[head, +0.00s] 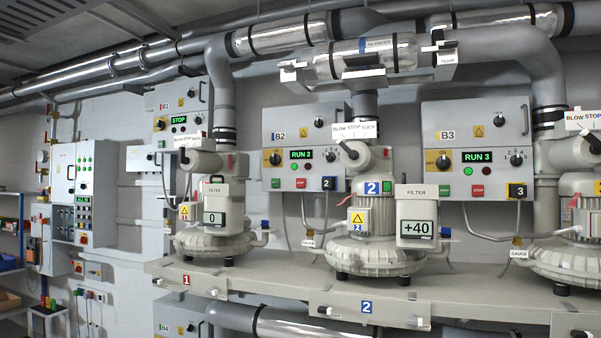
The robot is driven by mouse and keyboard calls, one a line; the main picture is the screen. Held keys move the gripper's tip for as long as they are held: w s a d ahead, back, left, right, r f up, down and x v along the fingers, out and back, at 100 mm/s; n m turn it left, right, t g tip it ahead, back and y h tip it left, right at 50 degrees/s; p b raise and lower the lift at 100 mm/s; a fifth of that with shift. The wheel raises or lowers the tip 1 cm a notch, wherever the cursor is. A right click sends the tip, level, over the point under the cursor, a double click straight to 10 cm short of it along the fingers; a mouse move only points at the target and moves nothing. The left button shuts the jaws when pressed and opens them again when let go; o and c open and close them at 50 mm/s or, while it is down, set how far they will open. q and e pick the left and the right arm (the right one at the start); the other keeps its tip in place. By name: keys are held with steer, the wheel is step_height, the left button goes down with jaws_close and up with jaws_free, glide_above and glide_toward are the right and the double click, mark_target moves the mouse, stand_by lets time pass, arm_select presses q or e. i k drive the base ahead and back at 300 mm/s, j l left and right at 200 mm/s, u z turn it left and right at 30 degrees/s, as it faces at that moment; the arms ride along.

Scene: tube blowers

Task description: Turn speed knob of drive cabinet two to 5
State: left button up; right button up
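Drive cabinet two (290,120) is the grey box marked B2 on the back wall, left of the middle. Its green display (301,155) reads RUN 2. A yellow-backed rotary switch (275,158) is left of the display. Neither of my grippers can be made out in the head view.
Blower two (370,258) stands on the long bench (250,276) in front of the cabinet. A filter box (416,205) reading +40 stands at its right. Cabinet B3 (475,125) is to the right, B1 (180,100) to the left. Large pipes run overhead.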

mark_target(331, 157)
steer(key=i+j+u, duration=0.15)
steer(key=i, duration=0.25)
steer(key=i+j+u, duration=0.1)
steer(key=i+j, duration=0.2)
steer(key=i, duration=0.1)
